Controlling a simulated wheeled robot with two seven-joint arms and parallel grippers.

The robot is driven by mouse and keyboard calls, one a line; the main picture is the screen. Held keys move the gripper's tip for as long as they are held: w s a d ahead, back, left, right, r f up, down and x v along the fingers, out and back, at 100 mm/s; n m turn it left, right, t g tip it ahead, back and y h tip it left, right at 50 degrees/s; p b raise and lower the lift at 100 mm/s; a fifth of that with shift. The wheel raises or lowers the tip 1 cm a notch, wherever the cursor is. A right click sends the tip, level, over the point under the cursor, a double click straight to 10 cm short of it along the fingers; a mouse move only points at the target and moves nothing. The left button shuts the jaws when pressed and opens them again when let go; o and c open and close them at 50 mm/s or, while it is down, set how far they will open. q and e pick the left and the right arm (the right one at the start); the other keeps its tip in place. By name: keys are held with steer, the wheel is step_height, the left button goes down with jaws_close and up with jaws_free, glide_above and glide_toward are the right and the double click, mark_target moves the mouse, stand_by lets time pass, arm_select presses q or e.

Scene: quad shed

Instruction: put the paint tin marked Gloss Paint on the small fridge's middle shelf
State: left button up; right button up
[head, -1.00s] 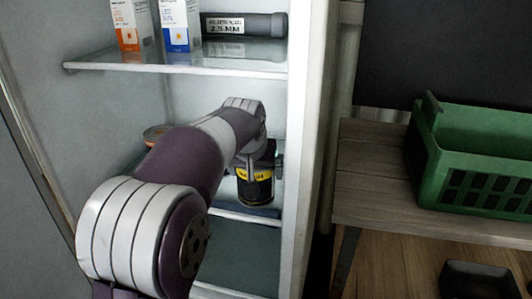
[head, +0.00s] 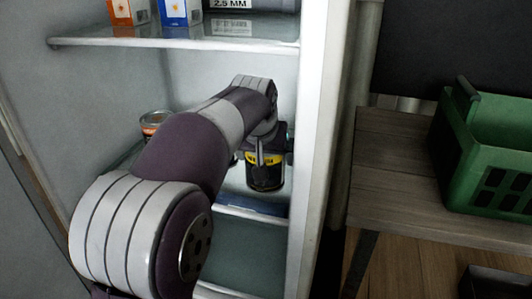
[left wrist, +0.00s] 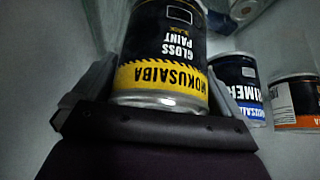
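The Gloss Paint tin (left wrist: 165,50) is black with a yellow band and appears upside down in the left wrist view. In the head view the tin (head: 264,172) is upright at the right of the small fridge's middle shelf (head: 225,210). I cannot tell whether its base touches the shelf. My left gripper (left wrist: 162,85) has one finger on each side of the tin, seemingly against it. In the head view the left gripper (head: 264,147) is at the tin's upper part. My right gripper is not in view.
A primer tin (left wrist: 238,90) and an orange-labelled tin (left wrist: 294,100) stand beside the held tin. A green crate (head: 490,150) sits on a bench (head: 390,190) outside.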

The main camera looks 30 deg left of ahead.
arm_select(q)
steer(key=shift+p+v, duration=1.05)
steer(key=shift+v, duration=0.55)
steer(key=s+d+p, duration=0.1)
steer(key=s+d, duration=0.3)
steer(key=s, duration=0.7)
steer(key=shift+s, duration=0.15)
